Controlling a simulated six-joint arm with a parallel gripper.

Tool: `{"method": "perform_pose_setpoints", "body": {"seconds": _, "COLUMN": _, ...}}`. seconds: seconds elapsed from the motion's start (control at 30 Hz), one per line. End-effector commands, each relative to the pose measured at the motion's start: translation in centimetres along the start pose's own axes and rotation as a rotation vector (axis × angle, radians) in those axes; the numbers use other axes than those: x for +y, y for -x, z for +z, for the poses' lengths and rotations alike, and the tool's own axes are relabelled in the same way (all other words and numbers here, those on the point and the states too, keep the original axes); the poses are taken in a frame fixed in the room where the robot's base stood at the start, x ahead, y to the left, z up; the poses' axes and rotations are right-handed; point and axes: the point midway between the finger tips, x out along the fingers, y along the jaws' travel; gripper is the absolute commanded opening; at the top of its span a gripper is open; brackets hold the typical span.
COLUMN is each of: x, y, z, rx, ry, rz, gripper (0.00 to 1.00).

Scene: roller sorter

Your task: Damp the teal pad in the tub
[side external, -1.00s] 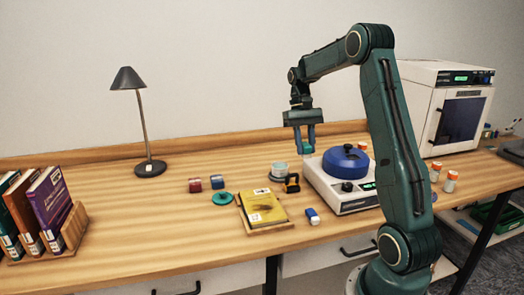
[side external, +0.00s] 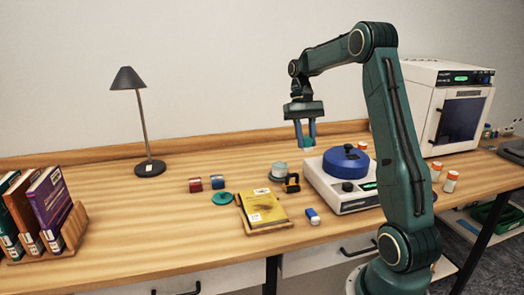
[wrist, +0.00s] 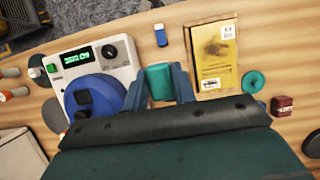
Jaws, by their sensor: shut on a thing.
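My gripper (side external: 306,141) is shut on a teal pad, held in the air above the bench, behind and left of the blue-lidded machine. In the wrist view the teal pad (wrist: 159,78) shows between the two blue-grey fingers. A pale blue round tub (side external: 279,169) stands on the bench, left of the machine and lower than my gripper. The pad is apart from it. The tub's inside cannot be made out, and I cannot pick the tub out in the wrist view.
The white machine (side external: 345,206) with a blue lid (side external: 345,158) stands close by.

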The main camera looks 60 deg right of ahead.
Motion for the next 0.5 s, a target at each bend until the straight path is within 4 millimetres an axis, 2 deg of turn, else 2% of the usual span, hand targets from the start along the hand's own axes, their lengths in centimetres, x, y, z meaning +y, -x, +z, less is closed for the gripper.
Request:
{"method": "perform_pose_setpoints", "body": {"seconds": 0.27, "x": -0.1, "y": -0.9, "z": -0.5, "rx": -0.004, "ry": 0.0, "rz": -0.004, "gripper": 0.08}}
{"method": "perform_pose_setpoints", "body": {"seconds": 0.37, "x": -0.3, "y": -2.2, "z": -1.2, "rx": -0.007, "ry": 0.0, "rz": -0.011, "gripper": 0.08}}
{"method": "perform_pose_setpoints", "body": {"seconds": 0.5, "x": -0.5, "y": -5.0, "z": -2.7, "rx": -0.009, "ry": -0.001, "rz": -0.019, "gripper": 0.08}}
